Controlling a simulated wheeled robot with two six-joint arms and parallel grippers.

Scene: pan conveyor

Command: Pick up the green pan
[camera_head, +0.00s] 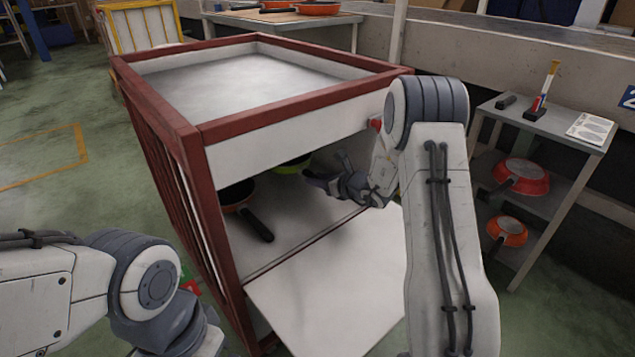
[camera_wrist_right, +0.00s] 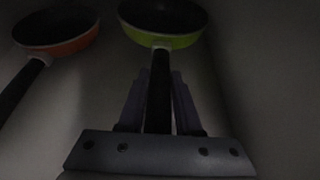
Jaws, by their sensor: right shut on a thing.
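The green pan (camera_head: 291,165) is inside the red-framed cart, partly hidden by the cart's upper panel. In the right wrist view, the green pan (camera_wrist_right: 175,40) has a lime-green side and a dark inside, and its black handle runs between my fingers. My right gripper (camera_head: 322,180) reaches through the cart's open front. In the right wrist view my right gripper (camera_wrist_right: 158,95) is shut on the handle. I cannot tell whether the pan is lifted off the shelf. My left arm shows at the lower left, but its gripper is out of view.
An orange pan (camera_head: 237,194) lies left of the green one, its handle towards the opening. The cart's red frame (camera_head: 222,230) and lowered white flap (camera_head: 335,280) border the opening. A grey rack (camera_head: 560,140) at right holds a red pan (camera_head: 522,178) and an orange-red pan (camera_head: 508,231).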

